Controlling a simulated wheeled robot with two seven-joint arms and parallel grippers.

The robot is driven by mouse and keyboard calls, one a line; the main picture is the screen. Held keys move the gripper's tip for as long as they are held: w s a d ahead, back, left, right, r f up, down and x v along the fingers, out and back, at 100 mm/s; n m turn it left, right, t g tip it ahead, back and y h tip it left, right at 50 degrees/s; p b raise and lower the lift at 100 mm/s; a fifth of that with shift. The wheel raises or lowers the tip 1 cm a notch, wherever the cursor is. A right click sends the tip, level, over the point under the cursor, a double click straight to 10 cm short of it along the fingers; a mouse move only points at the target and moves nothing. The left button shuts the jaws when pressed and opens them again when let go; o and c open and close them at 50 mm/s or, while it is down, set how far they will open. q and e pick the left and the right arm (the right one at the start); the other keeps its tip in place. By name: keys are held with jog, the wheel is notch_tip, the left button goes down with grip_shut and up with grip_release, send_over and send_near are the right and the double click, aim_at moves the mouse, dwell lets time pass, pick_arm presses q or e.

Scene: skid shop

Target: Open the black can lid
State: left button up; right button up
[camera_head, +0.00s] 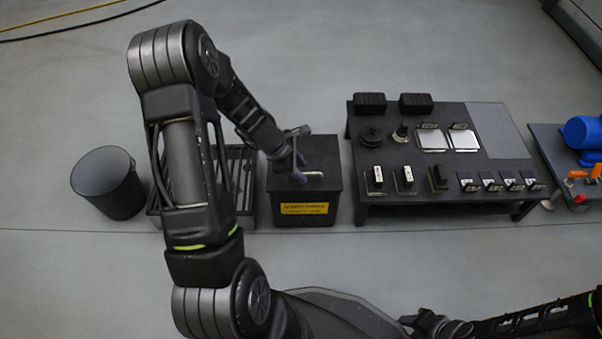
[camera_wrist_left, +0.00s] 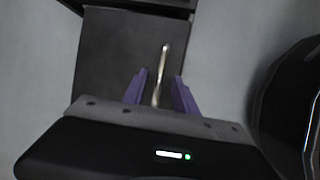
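The black can is a square box (camera_head: 340,208) with a yellow label on its front, in the head view. Its flat dark lid (camera_head: 318,150) looks closed and carries a thin metal bar handle (camera_head: 314,173). My left gripper (camera_head: 300,174) is over the lid at the handle. In the left wrist view, the purple fingers (camera_wrist_left: 159,92) are apart, one on each side of the handle (camera_wrist_left: 164,62), with gaps visible. The lid (camera_wrist_left: 115,50) fills the space behind. My right arm shows at the lower right of the head view, and its gripper (camera_head: 428,325) is too unclear to read.
A round dark bin (camera_head: 108,185) stands at the left, beside a slatted dark rack (camera_head: 243,185) partly behind my left arm. A black table (camera_head: 380,208) with several parts is close on the can's right. Another table with a blue object (camera_head: 584,132) stands far right. Floor in front is clear.

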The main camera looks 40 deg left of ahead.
pick_arm(q)
jog(key=shift+w+f, duration=0.2)
jog(key=shift+f, duration=0.2)
jog(key=shift+c, duration=0.4)
grip_shut()
dwell(0.8)
